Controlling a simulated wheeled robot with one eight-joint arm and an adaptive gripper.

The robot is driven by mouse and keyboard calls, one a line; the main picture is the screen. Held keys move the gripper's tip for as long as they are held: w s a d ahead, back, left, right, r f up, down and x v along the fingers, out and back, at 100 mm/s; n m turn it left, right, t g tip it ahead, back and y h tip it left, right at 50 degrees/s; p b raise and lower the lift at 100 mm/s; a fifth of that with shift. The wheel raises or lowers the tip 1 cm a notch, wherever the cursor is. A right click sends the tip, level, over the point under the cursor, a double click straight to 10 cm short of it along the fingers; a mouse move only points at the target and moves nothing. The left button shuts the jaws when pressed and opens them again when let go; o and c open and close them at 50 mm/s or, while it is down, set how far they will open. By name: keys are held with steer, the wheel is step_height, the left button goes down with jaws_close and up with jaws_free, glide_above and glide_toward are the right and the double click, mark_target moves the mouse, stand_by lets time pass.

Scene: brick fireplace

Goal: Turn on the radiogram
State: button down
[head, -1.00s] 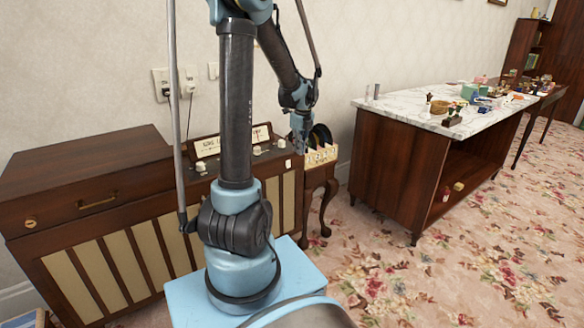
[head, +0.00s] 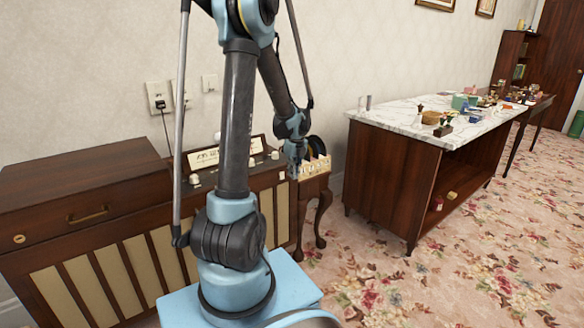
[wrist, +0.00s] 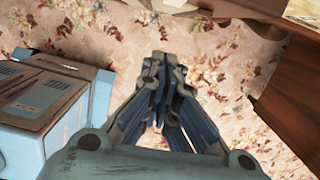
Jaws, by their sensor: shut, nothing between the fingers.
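The radiogram (head: 92,228) is a long dark wooden cabinet with cream slatted panels, standing against the wall at the left in the head view. Its dial panel (head: 205,158) is tilted up on the right part, with pale knobs in front, one of them a white knob (head: 194,179). My arm hides part of this panel. My gripper (wrist: 158,62) points down over the carpet in the wrist view, shut and empty. In the head view my gripper (head: 294,172) hangs near the radiogram's right end, apart from the knobs as far as I can tell.
A small curved-leg table (head: 318,192) with a record rack (head: 314,167) stands right of the radiogram. A marble-topped counter (head: 400,112) with several small objects is further right. Wall sockets (head: 158,97) are above. Floral carpet (head: 395,285) is open in front.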

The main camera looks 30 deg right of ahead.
mark_target(282, 176)
steer(key=w+f, duration=0.4)
steer(key=shift+w+a+f, duration=0.1)
steer(key=shift+w+a, duration=0.1)
steer(key=shift+w+a, duration=0.1)
stand_by(0.5)
